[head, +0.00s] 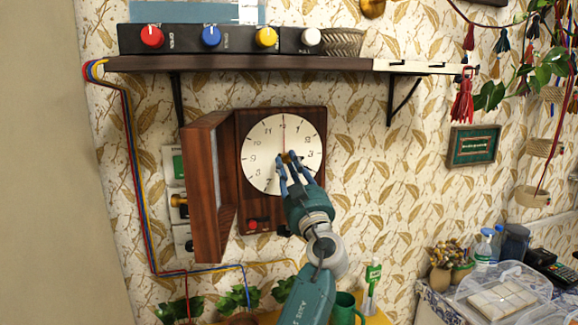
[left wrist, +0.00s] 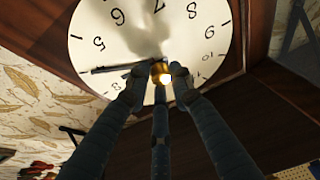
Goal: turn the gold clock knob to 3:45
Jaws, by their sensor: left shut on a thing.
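The round white clock face (head: 262,136) sits in a brown wooden case on the wall, its door (head: 208,190) swung open to the left. The gold knob (left wrist: 160,74) is at the face's middle; it also shows in the head view (head: 287,157). My left gripper (head: 287,160) reaches up from below, its blue fingers around the knob and shut on it. In the left wrist view, where the face appears upside down, a black hand (left wrist: 112,69) points left, just below the 5, near where the 4 belongs. A thin reddish line (head: 284,130) runs from 12 toward the middle. My right gripper is out of view.
A dark shelf (head: 240,64) above bears a box with red, blue, yellow and white knobs. A red knob (head: 253,224) is low on the clock case. A green mug (head: 344,308) is below; clear containers (head: 500,285) are at lower right.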

